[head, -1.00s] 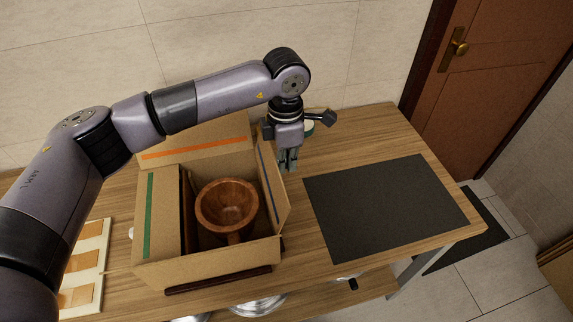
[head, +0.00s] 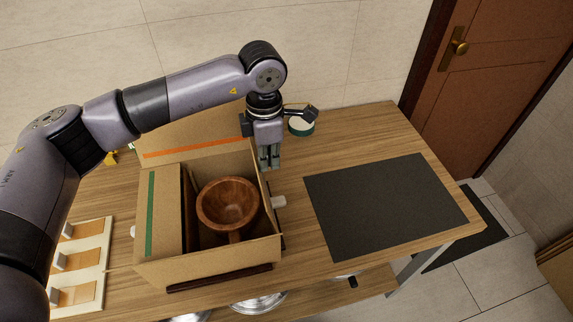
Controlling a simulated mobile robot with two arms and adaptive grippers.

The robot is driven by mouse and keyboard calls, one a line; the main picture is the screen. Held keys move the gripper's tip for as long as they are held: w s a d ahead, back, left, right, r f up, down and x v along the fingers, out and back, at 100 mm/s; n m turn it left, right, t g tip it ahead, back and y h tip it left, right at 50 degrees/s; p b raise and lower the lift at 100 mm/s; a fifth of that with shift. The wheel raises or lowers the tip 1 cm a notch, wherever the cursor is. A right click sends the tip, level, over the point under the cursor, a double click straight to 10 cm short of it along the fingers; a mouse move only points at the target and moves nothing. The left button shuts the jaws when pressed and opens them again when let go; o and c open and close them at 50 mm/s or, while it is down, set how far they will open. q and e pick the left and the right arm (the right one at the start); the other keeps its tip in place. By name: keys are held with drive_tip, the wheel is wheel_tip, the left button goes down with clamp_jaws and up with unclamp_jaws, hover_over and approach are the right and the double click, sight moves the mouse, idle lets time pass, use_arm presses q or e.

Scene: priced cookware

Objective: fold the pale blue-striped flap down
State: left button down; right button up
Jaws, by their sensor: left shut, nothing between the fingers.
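The open cardboard box (head: 205,262) stands on the wooden table with a brown wooden mortar-like bowl (head: 228,203) inside. The blue-striped flap is on the box's right side; it now shows at most as a thin edge, and its blue stripe cannot be seen. The green-striped flap (head: 166,215) lies inward over the left part. The orange-striped flap (head: 195,140) stands up at the back. My left gripper (head: 270,166) is shut and empty, pointing down at the box's back right corner, close to the right side; I cannot tell whether it touches the flap.
A dark mat (head: 385,208) lies on the right of the table. A round white-and-green item (head: 301,126) stands behind my gripper. A pale tray with orange panels (head: 82,262) is at the left.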

use_arm(q)
drive_tip(key=shift+s+a+f, duration=0.1)
drive_tip(key=shift+s+a, duration=0.15)
drive_tip(key=shift+a, duration=0.65)
drive_tip(key=shift+s+a+b, duration=0.2)
drive_tip(key=shift+a+b, duration=0.1)
drive_tip(key=shift+a, duration=0.2)
drive_tip(key=shift+s+a+f+b, duration=0.2)
drive_tip(key=shift+a+f+b, duration=0.15)
drive_tip(key=shift+a, duration=0.3)
drive_tip(key=shift+s+a+f+b, duration=0.2)
drive_tip(key=shift+a+b, duration=0.15)
drive_tip(key=shift+a, duration=0.25)
